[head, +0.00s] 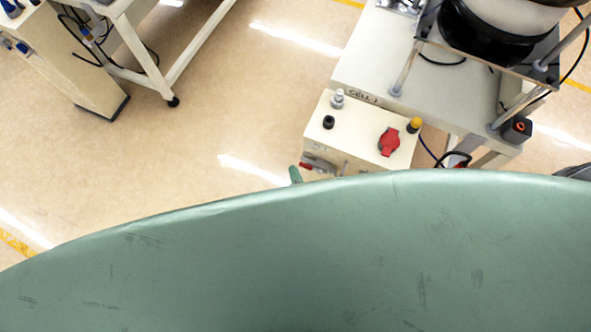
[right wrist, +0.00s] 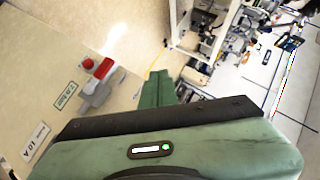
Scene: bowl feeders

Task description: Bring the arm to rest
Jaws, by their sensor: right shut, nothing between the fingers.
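My right gripper shows as a small green tip (head: 295,174) in the head view, beside the lower left corner of a cream control box (head: 355,125). The green curve of my own arm hides the rest of it. In the right wrist view the green fingers of my right gripper (right wrist: 158,88) are together, with nothing between them. The box's side with a grey and red switch (right wrist: 98,85) lies to their left, and a gap shows between the two. My left gripper is in neither view.
The box carries a red knob (head: 389,142), a yellow button (head: 414,125) and a black button (head: 328,122). Behind it stands a machine table (head: 375,62) with a bowl feeder (head: 490,35). A white-framed bench (head: 150,75) is at the upper left. Open floor (head: 230,100) lies between.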

